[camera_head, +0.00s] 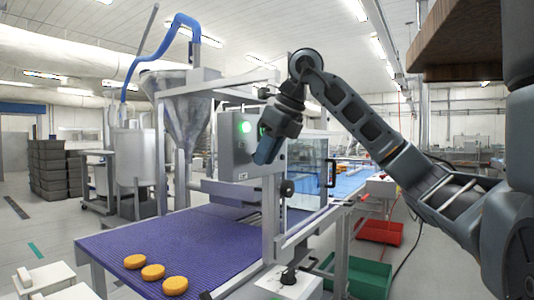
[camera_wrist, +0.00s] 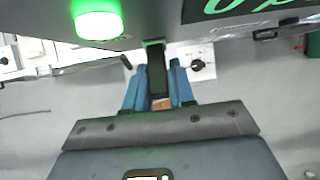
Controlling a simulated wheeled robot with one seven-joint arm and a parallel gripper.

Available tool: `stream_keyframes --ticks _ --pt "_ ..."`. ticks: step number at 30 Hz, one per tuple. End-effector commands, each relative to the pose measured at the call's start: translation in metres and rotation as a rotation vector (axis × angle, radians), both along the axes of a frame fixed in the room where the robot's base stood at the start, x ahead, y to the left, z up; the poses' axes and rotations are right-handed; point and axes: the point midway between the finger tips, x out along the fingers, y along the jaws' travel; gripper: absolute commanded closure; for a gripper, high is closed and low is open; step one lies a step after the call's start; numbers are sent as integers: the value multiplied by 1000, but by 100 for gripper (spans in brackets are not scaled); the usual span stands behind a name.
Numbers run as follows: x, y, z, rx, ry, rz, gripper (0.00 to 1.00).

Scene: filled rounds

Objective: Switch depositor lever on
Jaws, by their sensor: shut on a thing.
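The depositor's grey control box (camera_head: 228,152) stands in the middle of the head view, with a lit green lamp (camera_head: 245,127) on its face. My gripper (camera_head: 264,156) is at the right side of this box in the head view. In the wrist view, my gripper (camera_wrist: 157,72) has its blue fingers on either side of a dark upright lever (camera_wrist: 156,73) that meets the box's edge. The fingers are shut on the lever. The lamp (camera_wrist: 99,22) also shows in the wrist view. The fingers hide part of the lever, and I cannot read its setting.
A steel hopper (camera_head: 183,105) rises behind the box. A purple conveyor belt (camera_head: 165,245) carries orange rounds (camera_head: 153,272) at the front. A clear guard (camera_head: 307,172) stands right of the box. Green (camera_head: 365,278) and red (camera_head: 380,231) crates are on the floor. A wooden shelf (camera_head: 470,45) hangs above my arm.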

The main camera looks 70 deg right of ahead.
Motion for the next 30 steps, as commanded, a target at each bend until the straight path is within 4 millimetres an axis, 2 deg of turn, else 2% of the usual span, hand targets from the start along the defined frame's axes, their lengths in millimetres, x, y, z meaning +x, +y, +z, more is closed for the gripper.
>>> stream_keyframes --ticks 5,6,12,22,30 --pt "1 0 1 -2 -5 0 100" --pt "1 0 2 -2 -6 0 74" --pt "1 0 1 -1 -4 0 55" --pt "-3 0 6 -3 -3 -1 55" --pt "-22 5 42 -4 -4 -3 55"
